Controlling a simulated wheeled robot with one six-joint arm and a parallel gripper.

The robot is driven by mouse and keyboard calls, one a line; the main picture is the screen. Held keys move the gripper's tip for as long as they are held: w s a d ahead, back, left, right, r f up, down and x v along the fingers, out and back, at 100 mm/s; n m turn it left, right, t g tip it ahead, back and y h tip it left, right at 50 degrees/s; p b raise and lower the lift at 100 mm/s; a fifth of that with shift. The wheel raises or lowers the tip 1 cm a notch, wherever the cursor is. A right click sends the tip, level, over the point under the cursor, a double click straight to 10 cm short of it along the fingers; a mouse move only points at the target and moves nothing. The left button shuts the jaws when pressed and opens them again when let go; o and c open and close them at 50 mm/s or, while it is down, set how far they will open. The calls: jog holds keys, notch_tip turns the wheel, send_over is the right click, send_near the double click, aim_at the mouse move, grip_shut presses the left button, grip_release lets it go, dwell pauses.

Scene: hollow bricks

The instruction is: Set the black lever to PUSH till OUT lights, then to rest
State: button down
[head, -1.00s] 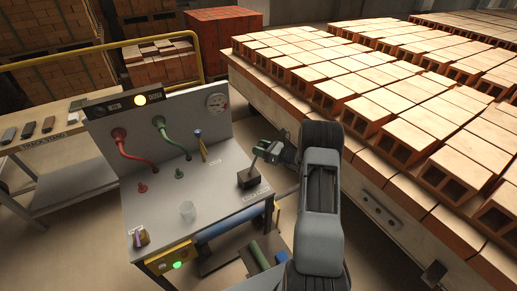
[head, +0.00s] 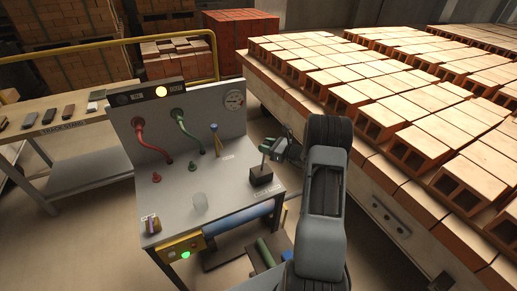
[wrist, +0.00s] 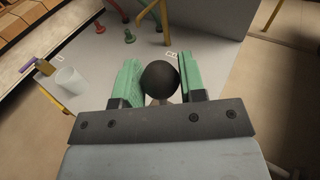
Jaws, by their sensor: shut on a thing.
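The black lever (head: 263,162) rises from a dark box (head: 261,176) at the right end of the grey bench (head: 233,184). It leans slightly right in the head view. My gripper (head: 268,149) is at its top. In the wrist view the lever's round black knob (wrist: 160,78) sits between the green fingers of my gripper (wrist: 161,83), which is shut on it. The knob hides most of the shaft. The dark lamp panel (head: 144,95) at the bench's back shows a lit amber lamp (head: 161,91). Its lettering is too small to read.
Brick stacks (head: 400,100) fill the right side.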

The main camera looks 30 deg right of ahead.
jog(key=shift+s+a+n+g+h+b, duration=0.15)
jog(key=shift+a+n+g+h+b, duration=0.15)
jog(key=shift+a+n+h+b, duration=0.4)
jog(key=shift+a, duration=0.1)
jog(key=c, duration=1.1)
grip_release()
jog(key=o, duration=0.4)
jog(key=shift+s+d+r, duration=0.1)
jog(key=shift+s+d, duration=0.05)
jog(key=shift+d, duration=0.05)
jog(key=shift+s+d, duration=0.25)
jog(key=shift+d, duration=0.1)
jog(key=b+v, duration=0.2)
jog(key=v, duration=1.1)
jog(key=shift+s+r+b, duration=0.15)
jog(key=shift+s+b, duration=0.05)
jog(key=shift+b, duration=0.1)
